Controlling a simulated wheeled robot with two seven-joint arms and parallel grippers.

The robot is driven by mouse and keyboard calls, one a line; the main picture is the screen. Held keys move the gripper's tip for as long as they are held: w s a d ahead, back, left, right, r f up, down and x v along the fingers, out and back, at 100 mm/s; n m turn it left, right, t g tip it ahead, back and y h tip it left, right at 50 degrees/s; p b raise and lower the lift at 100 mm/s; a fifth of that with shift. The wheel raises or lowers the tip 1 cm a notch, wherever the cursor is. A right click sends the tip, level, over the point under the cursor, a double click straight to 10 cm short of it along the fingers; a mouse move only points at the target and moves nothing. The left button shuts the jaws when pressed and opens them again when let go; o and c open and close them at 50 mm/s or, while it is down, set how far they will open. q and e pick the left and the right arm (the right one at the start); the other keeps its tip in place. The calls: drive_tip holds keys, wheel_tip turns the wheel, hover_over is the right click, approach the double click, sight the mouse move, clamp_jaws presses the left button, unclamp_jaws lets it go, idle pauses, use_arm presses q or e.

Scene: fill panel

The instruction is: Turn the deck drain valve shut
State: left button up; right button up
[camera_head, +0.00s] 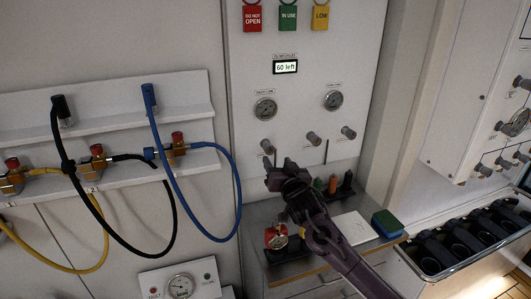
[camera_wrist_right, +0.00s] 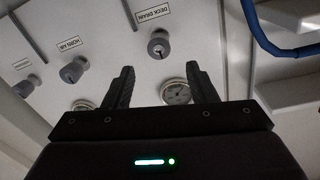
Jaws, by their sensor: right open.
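The deck drain valve is a small grey knob (camera_head: 267,146), the leftmost of three knobs low on the white panel (camera_head: 300,85). In the right wrist view, which is upside down, the knob (camera_wrist_right: 160,45) sits by its "DECK DRAIN" label, between the lines of the two fingers. My right gripper (camera_head: 279,173) is just below the knob in the head view. Its dark fingers (camera_wrist_right: 159,68) are apart with nothing between them, and they look clear of the knob. The exact distance is hard to tell. My left gripper is not in view.
Two more knobs (camera_head: 313,138) (camera_head: 348,132) are to the right. Gauges (camera_head: 265,108) (camera_head: 333,99) and a "60 left" display (camera_head: 286,67) are above. A blue hose (camera_head: 185,205) hangs left. A counter below holds a red-topped brass item (camera_head: 276,236) and a green-blue box (camera_head: 387,223).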

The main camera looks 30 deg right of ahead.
sight(270, 150)
drive_tip(key=p+x, duration=0.2)
drive_tip(key=x, duration=0.4)
drive_tip(key=shift+w+d, duration=0.2)
drive_tip(key=shift+w, duration=0.05)
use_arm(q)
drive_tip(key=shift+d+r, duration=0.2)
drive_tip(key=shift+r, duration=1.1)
use_arm(e)
drive_tip(key=shift+w+d, duration=0.15)
drive_tip(key=shift+w, duration=0.45)
drive_tip(key=shift+f, duration=0.1)
drive_tip(key=shift+c, duration=0.2)
drive_tip(key=c, duration=0.9)
drive_tip(key=shift+c, duration=0.2)
